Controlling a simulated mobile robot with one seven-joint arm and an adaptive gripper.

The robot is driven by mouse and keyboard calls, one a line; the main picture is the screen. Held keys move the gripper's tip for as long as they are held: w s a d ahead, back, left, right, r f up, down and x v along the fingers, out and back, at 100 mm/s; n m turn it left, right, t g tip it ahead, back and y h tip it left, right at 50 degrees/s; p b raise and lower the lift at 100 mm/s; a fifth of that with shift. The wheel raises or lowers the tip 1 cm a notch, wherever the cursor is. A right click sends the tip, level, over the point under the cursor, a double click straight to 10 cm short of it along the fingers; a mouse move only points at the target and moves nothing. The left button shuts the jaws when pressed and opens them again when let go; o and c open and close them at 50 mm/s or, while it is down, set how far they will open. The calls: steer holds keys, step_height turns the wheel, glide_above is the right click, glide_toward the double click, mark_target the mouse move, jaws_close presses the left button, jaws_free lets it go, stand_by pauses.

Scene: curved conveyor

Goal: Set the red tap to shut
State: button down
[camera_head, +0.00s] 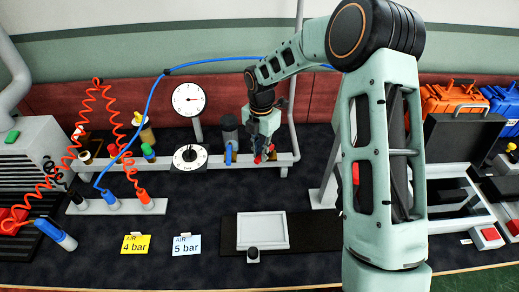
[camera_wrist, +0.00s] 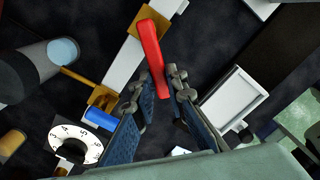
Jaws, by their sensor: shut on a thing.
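The red tap (camera_wrist: 150,50) is a red lever on a brass body (camera_wrist: 135,24) set in a pale pipe. In the wrist view the lever lies at an angle to the pipe, its near end between my fingertips. My gripper (camera_wrist: 157,88) is shut on this lever end. In the head view my gripper (camera_head: 265,148) reaches down to the pipe, and only small bits of red show at its fingers. The fingers hide most of the tap there.
A blue tap (camera_head: 228,154) sits just left on the same pipe (camera_head: 210,163), with a green tap (camera_head: 148,152) further left. A gauge (camera_head: 188,99) and a numbered dial (camera_head: 189,157) stand nearby. A white tray (camera_head: 262,230) lies in front.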

steer(key=shift+s+d+r+n+p, duration=0.15)
steer(key=shift+d+n+p, duration=0.5)
steer(key=shift+n, duration=0.65)
steer(key=shift+s+d+f+n+p, duration=0.15)
steer(key=shift+d+n+p, duration=0.55)
steer(key=shift+n, duration=0.6)
steer(key=shift+s+d+r+n+p, duration=0.15)
steer(key=shift+d+n+p, duration=0.3)
steer(key=shift+n+p, duration=0.6)
steer(key=shift+n, duration=0.35)
steer(key=c, duration=1.9)
jaws_free()
steer(key=shift+c, duration=0.2)
step_height(320, 180, up, 12)
steer(key=shift+b, duration=0.3)
